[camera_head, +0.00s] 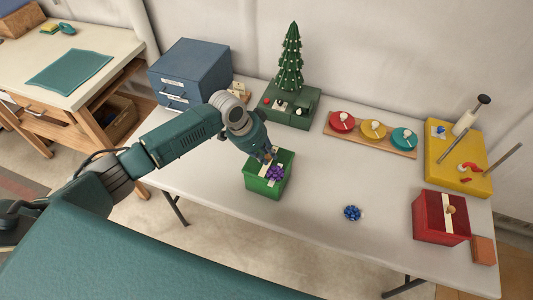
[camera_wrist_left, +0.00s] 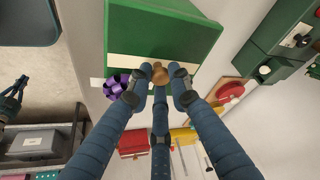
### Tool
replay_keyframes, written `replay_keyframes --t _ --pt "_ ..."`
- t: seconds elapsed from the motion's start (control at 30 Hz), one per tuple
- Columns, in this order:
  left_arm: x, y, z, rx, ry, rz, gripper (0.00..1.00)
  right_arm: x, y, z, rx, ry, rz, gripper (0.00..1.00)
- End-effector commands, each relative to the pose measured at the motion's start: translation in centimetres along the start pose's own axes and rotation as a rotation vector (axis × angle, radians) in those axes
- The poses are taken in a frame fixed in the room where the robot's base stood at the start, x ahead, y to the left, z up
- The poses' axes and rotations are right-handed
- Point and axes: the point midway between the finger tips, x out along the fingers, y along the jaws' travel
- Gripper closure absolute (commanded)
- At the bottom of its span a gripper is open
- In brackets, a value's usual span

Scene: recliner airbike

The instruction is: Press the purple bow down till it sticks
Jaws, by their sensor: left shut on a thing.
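The green gift box (camera_head: 256,185) with a cream ribbon stands on the white table. The purple bow (camera_head: 275,173) sits on its top, over the ribbon; it also shows in the left wrist view (camera_wrist_left: 115,88). My left gripper (camera_head: 268,155) is at the box's top, just behind the bow. In the left wrist view its blue fingers (camera_wrist_left: 160,82) are shut on a small brown knob-like thing (camera_wrist_left: 160,72), beside the bow. Whether that thing touches the box is unclear. A dark shape at the left wrist view's left edge looks like my right gripper (camera_wrist_left: 17,92); its fingers are too small to judge.
A blue bow (camera_head: 352,213) lies on the table, and a red gift box (camera_head: 440,218) stands to the right. Behind are a tree on a green base (camera_head: 293,108), a wooden tray (camera_head: 400,146) of coloured discs and a blue drawer cabinet (camera_head: 190,70).

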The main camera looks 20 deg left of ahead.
Motion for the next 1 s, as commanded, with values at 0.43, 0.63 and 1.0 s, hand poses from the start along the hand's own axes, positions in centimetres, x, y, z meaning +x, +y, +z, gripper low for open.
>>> replay_keyframes --t 0.43,0.63,1.0 --pt "0.00 -0.01 -0.01 0.000 0.001 0.000 1.00 -0.22 0.02 -0.01 0.000 0.000 0.000 1.00" --pt "-0.01 -0.01 -0.01 0.000 0.000 0.000 0.59 -0.22 0.03 -0.01 0.000 0.000 0.000 1.00" --pt "0.01 -0.01 0.04 0.000 -0.001 0.000 0.40 -0.22 0.06 0.01 0.000 0.000 0.001 1.00"
